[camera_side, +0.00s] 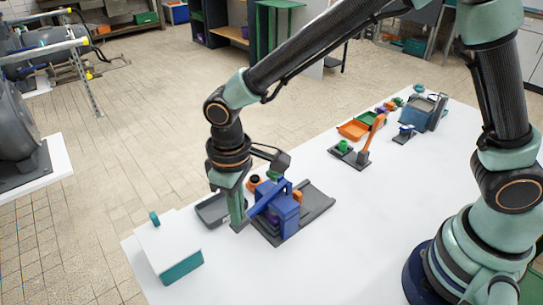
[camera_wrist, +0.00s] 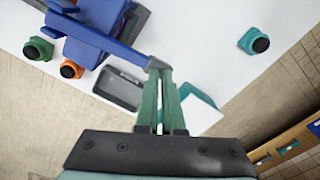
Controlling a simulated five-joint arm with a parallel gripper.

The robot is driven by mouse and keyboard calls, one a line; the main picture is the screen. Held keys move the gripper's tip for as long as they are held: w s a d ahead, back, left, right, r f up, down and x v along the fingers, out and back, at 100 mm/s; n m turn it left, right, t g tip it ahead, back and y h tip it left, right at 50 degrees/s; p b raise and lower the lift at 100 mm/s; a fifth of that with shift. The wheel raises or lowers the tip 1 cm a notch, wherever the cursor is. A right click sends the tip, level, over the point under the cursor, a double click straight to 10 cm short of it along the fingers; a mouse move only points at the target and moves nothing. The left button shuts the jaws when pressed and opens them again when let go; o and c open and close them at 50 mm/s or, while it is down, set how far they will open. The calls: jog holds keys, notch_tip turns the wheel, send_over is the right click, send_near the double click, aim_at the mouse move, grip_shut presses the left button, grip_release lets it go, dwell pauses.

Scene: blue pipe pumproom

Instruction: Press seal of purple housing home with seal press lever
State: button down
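The blue seal press (camera_side: 283,212) stands on a dark base in the middle of the white table. Its blue lever (camera_side: 262,201) slopes down toward my gripper (camera_side: 238,222). In the wrist view the lever (camera_wrist: 123,52) reaches across from the press (camera_wrist: 88,28) to the tips of my fingers (camera_wrist: 160,72). The green fingers are close together with a thin gap along them. The lever's end is at the fingertips; I cannot tell whether they touch it or hold it. A purple part (camera_side: 274,217) shows low in the press; its seal is hidden.
A grey tray (camera_wrist: 118,90) lies beside the press. A white-lidded teal box (camera_side: 182,268) stands at the table's near left. Orange (camera_wrist: 71,69) and green (camera_wrist: 38,48) housings with black tops stand close to the press. An orange-levered device (camera_side: 371,137) stands farther right.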

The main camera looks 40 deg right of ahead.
jog(key=shift+f, duration=0.2)
notch_tip(320, 180, up, 12)
jog(key=shift+r, duration=0.15)
dwell(1.2)
jog(key=s+d+r+m+t, duration=0.2)
jog(key=d+m, duration=0.1)
jog(key=d, duration=0.9)
jog(key=s+d+r+m+t, duration=0.2)
jog(key=s+d+m+t, duration=0.1)
jog(key=d, duration=0.9)
jog(key=shift+s+t, duration=0.25)
jog(key=shift+t, duration=0.05)
